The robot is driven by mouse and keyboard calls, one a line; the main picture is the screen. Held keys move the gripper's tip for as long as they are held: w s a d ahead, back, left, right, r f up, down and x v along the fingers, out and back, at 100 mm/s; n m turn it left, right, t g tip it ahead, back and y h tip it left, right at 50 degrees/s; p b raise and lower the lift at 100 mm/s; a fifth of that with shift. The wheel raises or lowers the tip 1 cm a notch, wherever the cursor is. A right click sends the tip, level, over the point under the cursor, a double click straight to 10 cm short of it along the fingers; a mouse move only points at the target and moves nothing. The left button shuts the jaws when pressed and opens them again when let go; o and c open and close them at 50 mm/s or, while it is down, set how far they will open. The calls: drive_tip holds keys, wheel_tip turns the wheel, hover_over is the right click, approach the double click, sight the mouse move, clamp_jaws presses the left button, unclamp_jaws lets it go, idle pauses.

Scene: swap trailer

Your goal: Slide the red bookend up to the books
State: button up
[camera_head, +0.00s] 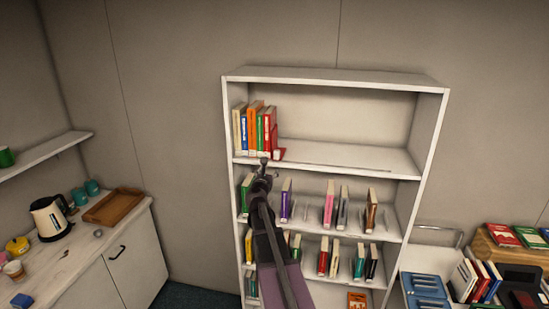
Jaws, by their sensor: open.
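A row of several books (252,130) stands upright at the left end of the top shelf, with cream, blue, orange, green and red spines. The red bookend (279,153) is at the right end of this row, its low foot reaching right on the shelf. It looks very close to the last red book; I cannot tell whether they touch. My gripper (264,162) is open at the front edge of the top shelf, just below and left of the bookend. It is apart from the bookend as far as I can see. My arm hides parts of the lower shelves.
The white bookcase's top shelf (350,158) is clear to the right of the bookend. Lower shelves hold several spaced books (329,203). A counter with a kettle (49,217) and wooden tray (113,206) stands left. Book bins (427,287) stand at the lower right.

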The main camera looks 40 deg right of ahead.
sight(277, 155)
drive_tip(key=x, duration=1.3)
drive_tip(key=shift+w+d, duration=0.25)
drive_tip(key=shift+d, duration=0.05)
drive_tip(key=shift+c, duration=0.2)
clamp_jaws()
drive_tip(key=shift+s, duration=0.1)
